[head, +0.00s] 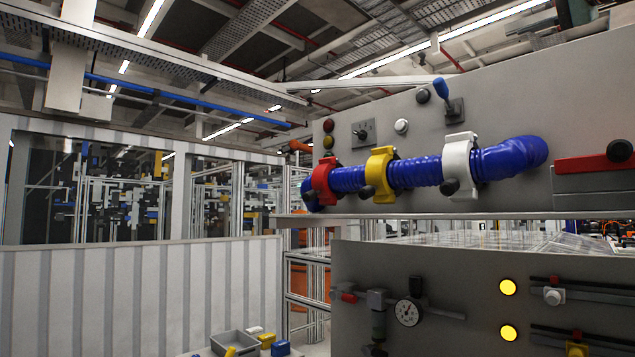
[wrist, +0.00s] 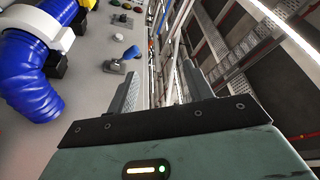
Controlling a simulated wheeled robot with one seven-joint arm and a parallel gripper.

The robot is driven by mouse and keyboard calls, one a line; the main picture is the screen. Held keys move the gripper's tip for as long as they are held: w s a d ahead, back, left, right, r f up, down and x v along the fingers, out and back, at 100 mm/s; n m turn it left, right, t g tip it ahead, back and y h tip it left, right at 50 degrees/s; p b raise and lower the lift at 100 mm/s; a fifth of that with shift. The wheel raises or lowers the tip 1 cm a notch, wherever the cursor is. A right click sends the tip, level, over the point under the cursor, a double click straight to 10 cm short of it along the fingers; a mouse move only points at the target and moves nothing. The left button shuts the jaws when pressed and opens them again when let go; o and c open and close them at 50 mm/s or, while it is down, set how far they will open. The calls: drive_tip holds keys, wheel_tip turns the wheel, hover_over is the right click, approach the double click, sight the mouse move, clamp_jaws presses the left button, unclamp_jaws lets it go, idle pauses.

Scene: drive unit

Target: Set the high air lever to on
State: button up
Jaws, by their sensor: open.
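A lever with a blue handle (head: 441,88) is mounted on a dark base high on the upper grey panel, its handle tilted up and to the left in the head view. No label is readable on it. The same blue-handled lever (wrist: 131,52) shows in the wrist view, left of and beyond my fingers. My gripper (wrist: 161,70) is open and empty, its two fingers apart, and touches nothing visible. In the head view, only a dark green part, apparently of my arm, shows at the top right edge.
A blue corrugated hose (head: 415,172) with red, yellow and white clamps runs below the lever. A small black switch (head: 362,132) and round buttons are on the same panel. A red-and-black handle (head: 595,163) is at right.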

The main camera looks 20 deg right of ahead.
drive_tip(key=w+a+f+g+y+b, duration=0.15)
drive_tip(key=w+a+f, duration=0.25)
drive_tip(key=w+f, duration=0.6)
drive_tip(key=w+a+f+g+y, duration=0.25)
drive_tip(key=w+a+f, duration=0.25)
drive_tip(key=w+f, duration=0.55)
drive_tip(key=w+a+f+n+g+y+b, duration=0.1)
drive_tip(key=w+a+f+n+g, duration=0.2)
drive_tip(key=a+f, duration=0.7)
drive_tip(key=w+a+f+n+g+b, duration=0.1)
drive_tip(key=w+a+f+g, duration=0.3)
drive_tip(key=a+f, duration=0.5)
drive_tip(key=s+a+f+n+g, duration=0.3)
drive_tip(key=s+a+f, duration=0.3)
drive_tip(key=a+f, duration=0.4)
drive_tip(key=s+a+f+n+g, duration=0.25)
drive_tip(key=s+a+f, duration=0.25)
drive_tip(key=a+f, duration=0.5)
drive_tip(key=s+f+n+g+h+b, duration=0.1)
drive_tip(key=s+f+n, duration=0.4)
drive_tip(key=s+f, duration=0.5)
drive_tip(key=s+d+f+n+g+h+b, duration=0.1)
drive_tip(key=s+f+n+h, duration=0.3)
drive_tip(key=s+f, duration=0.7)
drive_tip(key=s+n+g, duration=0.1)
drive_tip(key=s, duration=0.3)
drive_tip(key=shift+s+f, duration=0.3)
